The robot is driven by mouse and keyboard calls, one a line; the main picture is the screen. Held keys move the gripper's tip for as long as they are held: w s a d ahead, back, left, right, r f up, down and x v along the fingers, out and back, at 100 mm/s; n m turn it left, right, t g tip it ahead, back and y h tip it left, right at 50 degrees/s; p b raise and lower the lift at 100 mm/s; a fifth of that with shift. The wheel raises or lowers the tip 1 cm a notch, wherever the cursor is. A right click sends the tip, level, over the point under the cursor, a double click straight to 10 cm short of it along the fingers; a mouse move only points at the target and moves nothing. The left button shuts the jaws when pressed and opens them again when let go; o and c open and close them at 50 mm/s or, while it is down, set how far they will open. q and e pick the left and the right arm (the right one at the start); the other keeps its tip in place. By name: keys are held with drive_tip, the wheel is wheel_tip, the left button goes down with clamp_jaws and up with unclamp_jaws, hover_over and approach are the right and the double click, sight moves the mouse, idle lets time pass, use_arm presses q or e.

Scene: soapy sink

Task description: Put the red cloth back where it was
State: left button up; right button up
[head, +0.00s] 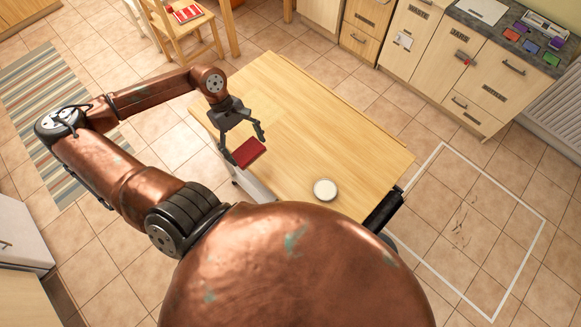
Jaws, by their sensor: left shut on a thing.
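The red cloth (249,153) shows as a small folded red block at the fingertips of my left gripper (243,141). My left gripper is shut on it, near the left edge of the light wooden table (320,120). From this angle I cannot tell whether the cloth touches the tabletop or hangs just above it. I do not see my right gripper.
A white round item (325,189) stands near the table's front edge. A wooden chair (185,35) with a red-and-white item (186,12) is behind. A counter (510,35) with small coloured items is at back right. A white outline (520,205) marks the floor right.

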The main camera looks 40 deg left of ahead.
use_arm(q)
drive_tip(key=w+d+f, duration=0.8)
drive_tip(key=w+d, duration=0.1)
drive_tip(key=shift+d+f+b, duration=0.15)
drive_tip(key=shift+f+b, duration=0.1)
drive_tip(key=shift+b, duration=0.1)
drive_tip(key=shift+w+d+f, duration=0.3)
drive_tip(key=shift+d+f, duration=0.1)
drive_tip(key=shift+f, duration=0.3)
wheel_tip(320, 180, down, 3)
drive_tip(key=shift+r+p, duration=0.1)
drive_tip(key=shift+p, duration=0.45)
drive_tip(key=shift+f, duration=0.3)
drive_tip(key=o, duration=1.1)
